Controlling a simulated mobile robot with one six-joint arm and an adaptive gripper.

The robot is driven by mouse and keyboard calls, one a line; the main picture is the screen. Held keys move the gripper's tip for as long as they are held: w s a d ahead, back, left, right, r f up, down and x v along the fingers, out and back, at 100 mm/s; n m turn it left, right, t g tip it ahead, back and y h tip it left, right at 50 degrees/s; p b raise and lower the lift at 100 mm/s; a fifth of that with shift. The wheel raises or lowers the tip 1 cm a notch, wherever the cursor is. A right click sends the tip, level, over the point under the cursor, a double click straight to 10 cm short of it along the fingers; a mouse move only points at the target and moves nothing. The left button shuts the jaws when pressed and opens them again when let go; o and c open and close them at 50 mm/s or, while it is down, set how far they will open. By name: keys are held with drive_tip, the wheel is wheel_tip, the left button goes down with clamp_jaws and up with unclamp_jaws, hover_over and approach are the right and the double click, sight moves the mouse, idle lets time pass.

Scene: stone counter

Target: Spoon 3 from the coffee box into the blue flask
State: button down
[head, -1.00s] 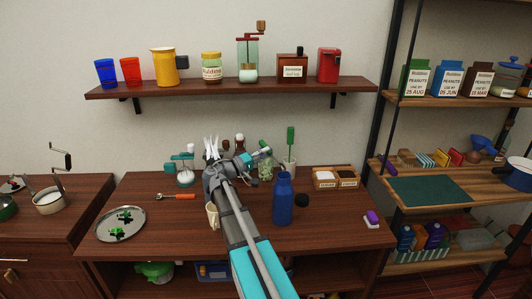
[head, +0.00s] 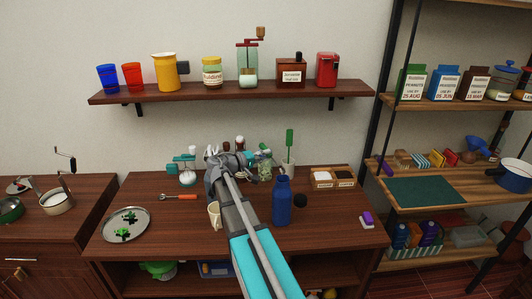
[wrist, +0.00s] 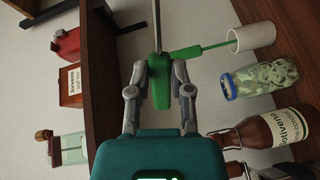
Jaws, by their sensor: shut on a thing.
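The blue flask (head: 282,203) stands upright on the counter, right of my arm, with a small black round thing (head: 300,200) beside it. A wooden box (head: 333,185) with two labelled compartments stands behind to the right; one holds white stuff and the other dark stuff. I cannot read its labels. My gripper (wrist: 160,88) is shut on a green handle (wrist: 160,92) with a thin metal shaft, seen in the wrist view; its far end is out of frame. In the head view my gripper (head: 214,160) is over the back of the counter, left of the flask, fingertips mostly hidden.
A white cup with a green utensil (head: 288,168), a glass jar (wrist: 262,78) and a brown bottle (wrist: 270,130) stand near the back. A wall shelf (head: 230,91) hangs above. The front right counter is mostly clear.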

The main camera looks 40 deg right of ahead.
drive_tip(key=shift+s+d+r+n+t+y+p, duration=0.1)
drive_tip(key=shift+r+n+t+y+p, duration=0.25)
drive_tip(key=shift+y+p, duration=1.2)
drive_tip(key=shift+s+r+n+t+y+p, duration=0.15)
drive_tip(key=shift+r+y+p, duration=0.45)
drive_tip(key=shift+p, duration=1.8)
drive_tip(key=y+p, duration=0.1)
drive_tip(key=p, duration=0.1)
drive_tip(key=y+p, duration=0.1)
drive_tip(key=p, duration=0.1)
drive_tip(key=shift+d+r+y, duration=0.1)
drive_tip(key=shift+r+y, duration=0.15)
drive_tip(key=shift+r, duration=0.05)
drive_tip(key=shift+w+d+r+t+y+p, duration=0.1)
drive_tip(key=shift+r+t+y+p, duration=0.15)
drive_tip(key=shift+y+p, duration=0.45)
